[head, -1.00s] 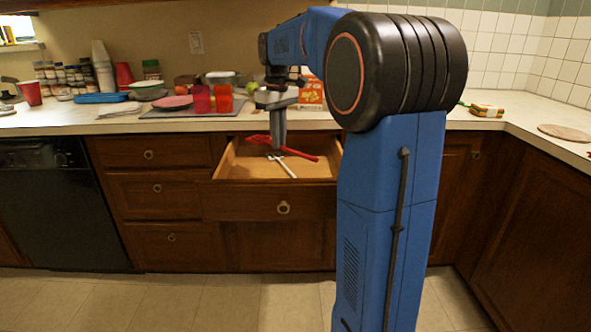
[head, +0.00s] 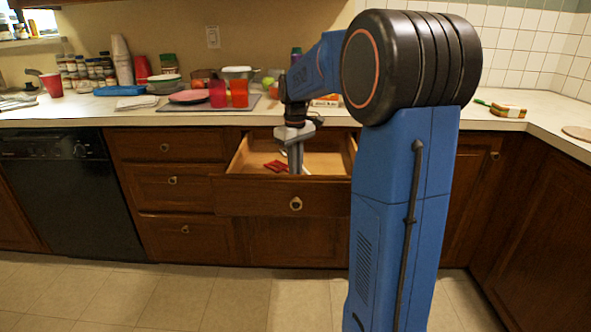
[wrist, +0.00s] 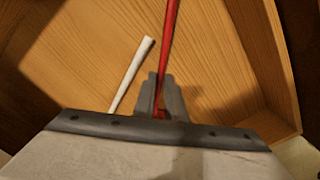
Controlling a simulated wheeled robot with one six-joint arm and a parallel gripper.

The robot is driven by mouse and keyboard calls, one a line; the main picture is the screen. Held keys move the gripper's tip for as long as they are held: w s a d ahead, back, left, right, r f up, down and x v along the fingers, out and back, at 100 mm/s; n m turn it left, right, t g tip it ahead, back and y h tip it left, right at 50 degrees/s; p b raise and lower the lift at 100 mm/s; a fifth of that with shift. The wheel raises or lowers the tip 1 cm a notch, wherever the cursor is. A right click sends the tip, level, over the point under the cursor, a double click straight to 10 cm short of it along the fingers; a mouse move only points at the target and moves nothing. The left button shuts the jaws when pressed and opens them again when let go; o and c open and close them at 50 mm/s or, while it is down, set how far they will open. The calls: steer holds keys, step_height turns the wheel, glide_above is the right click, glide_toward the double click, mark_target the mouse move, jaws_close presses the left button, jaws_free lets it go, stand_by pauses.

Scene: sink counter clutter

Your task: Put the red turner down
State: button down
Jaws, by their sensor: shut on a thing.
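The red turner (head: 276,166) is in the open drawer (head: 257,196), its red head showing left of my gripper in the head view. My gripper (head: 296,168) points down into the drawer. In the wrist view my gripper (wrist: 160,108) is shut on the red handle of the turner (wrist: 169,38), which runs up out of the top of the picture. The rest of the turner is hidden by the gripper. Whether the turner touches the drawer floor I cannot tell.
A white-handled utensil (wrist: 132,72) lies on the drawer's wooden floor, left of the turner in the wrist view. The drawer's side wall (wrist: 275,62) is close on the right. The counter (head: 130,112) behind holds red cups, bowls and jars.

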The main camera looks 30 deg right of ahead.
steer(key=shift+f, duration=0.35)
steer(key=c, duration=1.8)
jaws_free()
steer(key=shift+r, duration=0.1)
step_height(320, 180, up, 12)
